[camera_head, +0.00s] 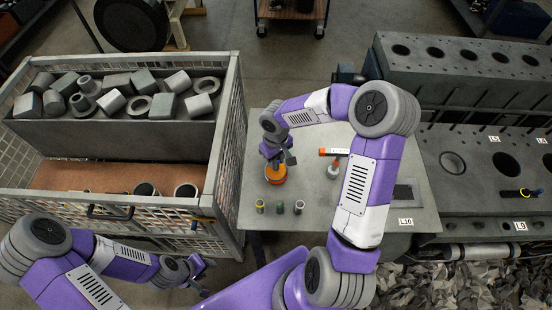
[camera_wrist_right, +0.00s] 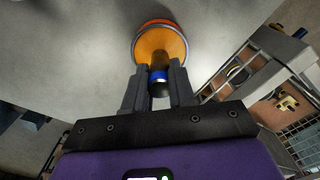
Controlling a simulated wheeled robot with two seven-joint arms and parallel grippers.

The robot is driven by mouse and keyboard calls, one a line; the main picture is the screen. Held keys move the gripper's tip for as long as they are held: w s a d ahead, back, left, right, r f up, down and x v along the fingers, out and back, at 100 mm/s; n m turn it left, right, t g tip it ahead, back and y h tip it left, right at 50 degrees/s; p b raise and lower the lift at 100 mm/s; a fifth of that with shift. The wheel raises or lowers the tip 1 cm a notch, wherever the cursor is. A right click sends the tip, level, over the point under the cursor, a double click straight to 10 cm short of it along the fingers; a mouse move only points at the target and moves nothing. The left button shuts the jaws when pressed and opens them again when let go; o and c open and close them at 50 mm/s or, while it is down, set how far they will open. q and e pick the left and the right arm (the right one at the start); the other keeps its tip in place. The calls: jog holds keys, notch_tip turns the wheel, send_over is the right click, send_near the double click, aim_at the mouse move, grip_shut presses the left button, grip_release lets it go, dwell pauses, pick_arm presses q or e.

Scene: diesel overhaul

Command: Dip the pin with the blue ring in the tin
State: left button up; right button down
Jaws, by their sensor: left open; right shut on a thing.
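My right gripper (camera_head: 282,160) is shut on the pin with the blue ring (camera_wrist_right: 159,76). The blue band shows between the fingers in the right wrist view, and the pin's dark end points into the orange round of the tin (camera_wrist_right: 148,50). In the head view the tin (camera_head: 276,178) stands on the grey table just below the right gripper, which hides part of it. The pin's end overlaps the tin's opening; I cannot tell how deep it is. My left gripper (camera_head: 200,275) is open and empty, low at the front left, away from the tin.
Three short pins (camera_head: 279,207) stand in a row at the table's front. A small white pot (camera_head: 333,171) and an orange-ended item (camera_head: 335,152) are right of the tin. A mesh crate (camera_head: 228,150) of metal parts borders the table's left; the engine block (camera_head: 465,180) is right.

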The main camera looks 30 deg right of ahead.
jog(key=shift+s+f+b, duration=0.1)
jog(key=shift+f+b, duration=0.5)
jog(key=shift+b, duration=0.05)
dwell(1.8)
jog(key=shift+r+p, duration=2.5)
jog(key=shift+r, duration=1.15)
jog(key=shift+f, duration=0.1)
